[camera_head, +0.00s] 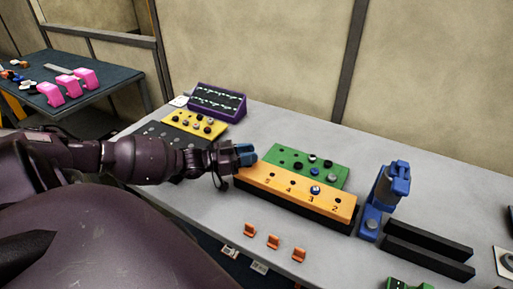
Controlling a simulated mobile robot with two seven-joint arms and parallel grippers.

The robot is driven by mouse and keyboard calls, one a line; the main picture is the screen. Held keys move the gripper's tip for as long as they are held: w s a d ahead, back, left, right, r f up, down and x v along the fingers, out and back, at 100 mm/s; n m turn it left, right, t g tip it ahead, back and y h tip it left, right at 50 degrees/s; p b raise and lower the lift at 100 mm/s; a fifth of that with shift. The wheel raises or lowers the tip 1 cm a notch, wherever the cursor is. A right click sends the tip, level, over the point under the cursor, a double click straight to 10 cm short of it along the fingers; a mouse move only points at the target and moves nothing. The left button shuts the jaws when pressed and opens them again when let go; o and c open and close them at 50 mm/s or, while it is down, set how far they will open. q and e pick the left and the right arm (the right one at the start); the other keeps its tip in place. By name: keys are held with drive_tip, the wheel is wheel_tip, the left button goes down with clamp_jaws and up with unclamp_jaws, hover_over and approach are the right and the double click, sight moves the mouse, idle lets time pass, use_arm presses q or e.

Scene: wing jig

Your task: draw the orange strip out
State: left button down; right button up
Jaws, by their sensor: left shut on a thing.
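The orange strip (290,189) is long and flat, with dark holes and printed numbers along its top. It lies on a black base (298,212) on the grey table, running from centre to lower right. A blue piece (315,190) sits on it near the right part. My left gripper (244,155) has blue fingers and is shut at the strip's left end. The exact contact of the fingers is partly hidden. My right gripper is not in view.
A green plate (325,174) with knobs lies just behind the strip. A blue upright device (389,187) and black bars (430,248) stand at right. Orange clips (273,242) lie in front. A yellow plate (194,124) and purple rack (218,101) are behind left.

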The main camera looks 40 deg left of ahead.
use_arm(q)
drive_tip(key=shift+a, duration=0.2)
drive_tip(key=c, duration=1.1)
unclamp_jaws()
drive_tip(key=shift+a, duration=0.1)
drive_tip(key=shift+o, duration=1.3)
drive_tip(key=shift+s, duration=0.1)
drive_tip(key=v, duration=1)
drive_tip(key=shift+s, duration=0.35)
drive_tip(key=shift+a, duration=0.15)
